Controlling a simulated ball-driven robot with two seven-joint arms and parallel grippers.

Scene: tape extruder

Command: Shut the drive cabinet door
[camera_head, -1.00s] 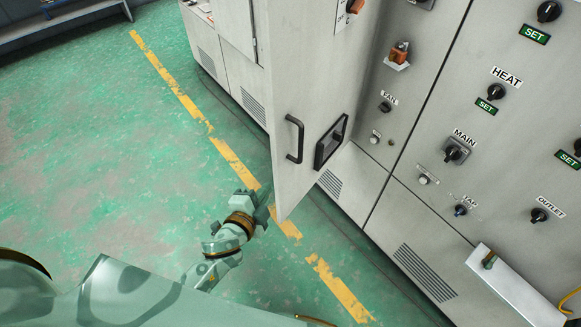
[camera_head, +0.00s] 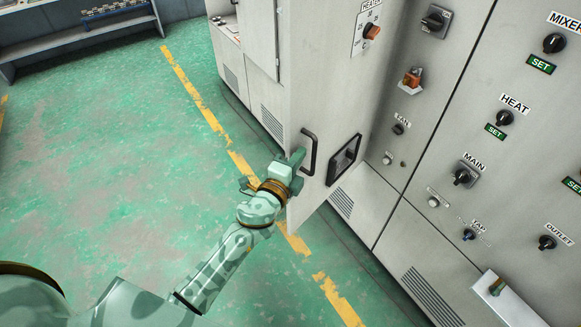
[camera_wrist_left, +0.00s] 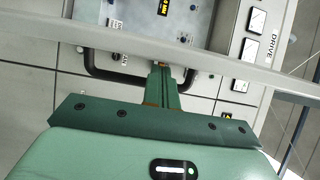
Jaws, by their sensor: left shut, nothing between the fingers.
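The grey cabinet door (camera_head: 330,100) stands open, swung out from the cabinet front in the head view. It carries a black bar handle (camera_head: 311,150) near its free edge and a dark-framed window (camera_head: 344,159). My left gripper (camera_head: 297,158) is at the handle, beside the door's free edge, its fingers shut and empty. In the left wrist view the fingers (camera_wrist_left: 163,75) point at the dark handle (camera_wrist_left: 98,72), overlapping it; contact cannot be told. A DRIVE label (camera_wrist_left: 271,48) shows there. My right gripper is not in view.
The cabinet front (camera_head: 440,130) with several knobs and switches is right of the door. A white box (camera_head: 505,300) juts out low at the right. Green floor (camera_head: 120,150) with a yellow line is clear at left; a bench (camera_head: 90,25) stands behind.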

